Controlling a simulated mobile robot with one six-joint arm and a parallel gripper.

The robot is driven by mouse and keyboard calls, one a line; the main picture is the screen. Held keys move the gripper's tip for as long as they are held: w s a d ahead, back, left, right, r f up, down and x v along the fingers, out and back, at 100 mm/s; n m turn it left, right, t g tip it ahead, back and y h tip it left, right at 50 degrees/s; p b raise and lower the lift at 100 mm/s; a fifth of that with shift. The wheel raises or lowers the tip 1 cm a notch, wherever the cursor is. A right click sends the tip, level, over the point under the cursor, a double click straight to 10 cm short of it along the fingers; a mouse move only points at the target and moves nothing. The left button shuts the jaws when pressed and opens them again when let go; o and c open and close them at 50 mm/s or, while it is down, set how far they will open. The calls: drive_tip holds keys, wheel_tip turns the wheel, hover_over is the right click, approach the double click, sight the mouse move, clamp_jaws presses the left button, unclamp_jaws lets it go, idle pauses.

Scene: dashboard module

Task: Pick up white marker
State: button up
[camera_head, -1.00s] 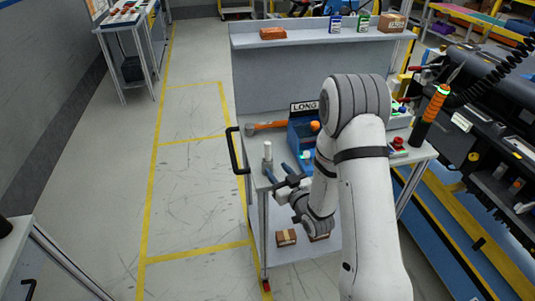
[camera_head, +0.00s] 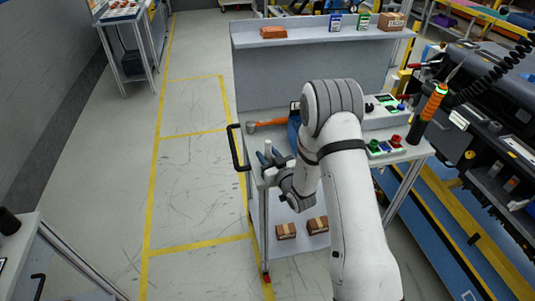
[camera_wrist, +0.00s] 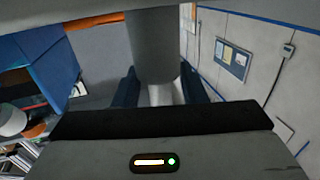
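The white marker (camera_head: 268,147) stands upright near the left front corner of the grey workbench. My gripper (camera_head: 270,158) is level with it, with one dark blue finger on either side. In the wrist view the marker appears as a grey upright cylinder (camera_wrist: 154,48), shaded, between the two blue fingers of my gripper (camera_wrist: 160,88). Gaps show between the fingers and the marker's narrower lower part, so the gripper looks open around it. The marker's lower end is hidden by the gripper.
An orange-handled tool (camera_head: 268,123) and a blue bin (camera_head: 293,135), partly hidden by my arm, lie behind the marker. A black handle (camera_head: 236,148) is on the bench's left side. Coloured parts (camera_head: 385,145) stand to the right. Open floor lies left.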

clamp_jaws()
idle(0.3)
